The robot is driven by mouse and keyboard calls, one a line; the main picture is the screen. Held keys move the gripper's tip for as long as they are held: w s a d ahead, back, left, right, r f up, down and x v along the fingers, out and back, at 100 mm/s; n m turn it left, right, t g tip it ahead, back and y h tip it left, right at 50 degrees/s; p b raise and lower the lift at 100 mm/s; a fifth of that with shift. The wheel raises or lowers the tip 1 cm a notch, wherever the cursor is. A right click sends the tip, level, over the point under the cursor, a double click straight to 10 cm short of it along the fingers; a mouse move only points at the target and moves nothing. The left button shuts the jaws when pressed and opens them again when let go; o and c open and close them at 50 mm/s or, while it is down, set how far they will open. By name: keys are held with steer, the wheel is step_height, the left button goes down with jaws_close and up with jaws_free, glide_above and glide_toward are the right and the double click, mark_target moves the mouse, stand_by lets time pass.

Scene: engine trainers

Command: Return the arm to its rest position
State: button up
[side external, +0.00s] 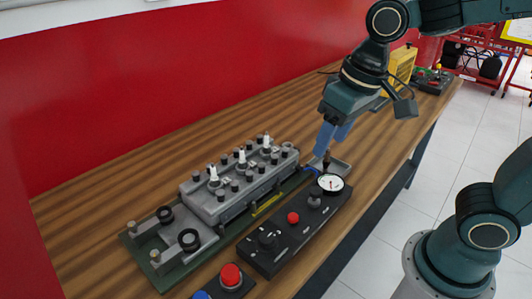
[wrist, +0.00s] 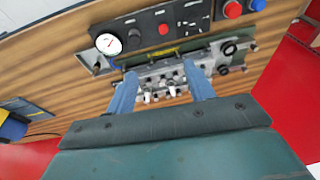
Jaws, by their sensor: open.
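My gripper (side external: 331,139) hangs above the far right end of the engine block in the side external view. Its blue fingers point down and overlap the small grey tray there in that picture. In the wrist view my gripper (wrist: 160,84) is open, with two blue fingers apart and nothing between them. The grey engine block (side external: 238,192) with white spark plugs on top stands on its green base plate (side external: 146,251). It also shows past the fingers in the wrist view (wrist: 160,72).
A black control panel (side external: 290,237) with a white gauge (side external: 331,183) and red button lies in front of the block. A red push button (side external: 231,276) sits nearest. A yellow box (side external: 400,65) stands at the far end. The wooden table (side external: 110,205) is bare by the red wall (side external: 170,90).

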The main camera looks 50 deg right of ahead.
steer(key=s+d+r+t, duration=0.1)
steer(key=s+d+t, duration=0.1)
steer(key=s+d, duration=0.5)
steer(key=shift+s+r+t+h, duration=0.15)
steer(key=shift+s+t+h, duration=0.25)
steer(key=shift+s, duration=0.35)
